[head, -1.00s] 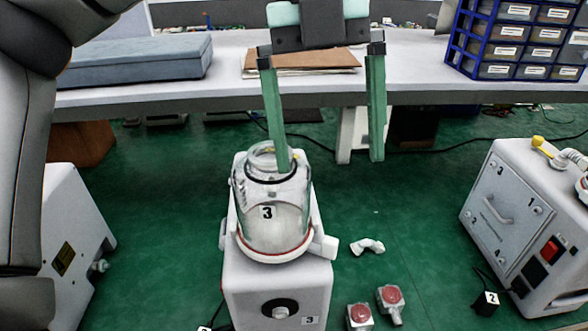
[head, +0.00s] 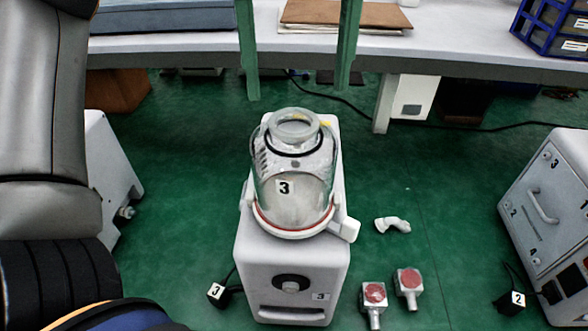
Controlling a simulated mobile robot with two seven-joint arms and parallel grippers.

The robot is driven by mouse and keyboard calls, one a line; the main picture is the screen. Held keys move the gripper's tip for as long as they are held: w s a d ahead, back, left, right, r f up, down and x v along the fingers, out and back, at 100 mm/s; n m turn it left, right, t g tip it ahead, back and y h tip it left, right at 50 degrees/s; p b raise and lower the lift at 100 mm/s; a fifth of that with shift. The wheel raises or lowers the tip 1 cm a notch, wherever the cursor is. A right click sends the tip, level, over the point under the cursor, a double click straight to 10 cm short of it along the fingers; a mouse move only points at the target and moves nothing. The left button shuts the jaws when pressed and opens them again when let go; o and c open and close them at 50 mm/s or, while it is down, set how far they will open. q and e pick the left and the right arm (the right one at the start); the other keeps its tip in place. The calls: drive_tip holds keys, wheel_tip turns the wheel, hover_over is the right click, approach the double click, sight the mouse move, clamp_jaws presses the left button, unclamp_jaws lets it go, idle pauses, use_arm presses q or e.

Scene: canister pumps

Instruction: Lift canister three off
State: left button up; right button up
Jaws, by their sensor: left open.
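Canister three (head: 293,175) is a clear glass jar with an open neck and a "3" label. It stands upright on the white pump unit (head: 288,265), which also bears a "3". A white clamp piece (head: 344,230) sticks out at the right of its base. My left gripper (head: 298,90) shows only as two green fingers, spread wide apart and empty, at the top of the head view. The fingertips appear above and beyond the jar's neck, apart from it; the gripper's body is out of frame. My right gripper is not seen.
A white elbow piece (head: 393,225) and two red-topped fittings (head: 374,294) lie on the green floor to the right. Another white unit (head: 551,220) stands far right. A bench (head: 200,45) with a brown folder (head: 325,14) runs across the back.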

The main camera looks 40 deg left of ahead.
sight(294, 121)
use_arm(q)
drive_tip(key=f, duration=0.5)
drive_tip(key=shift+a+f, duration=0.1)
drive_tip(key=shift+a, duration=0.3)
drive_tip(key=shift+d+f, duration=0.1)
drive_tip(key=shift+f, duration=0.25)
clamp_jaws()
idle(0.4)
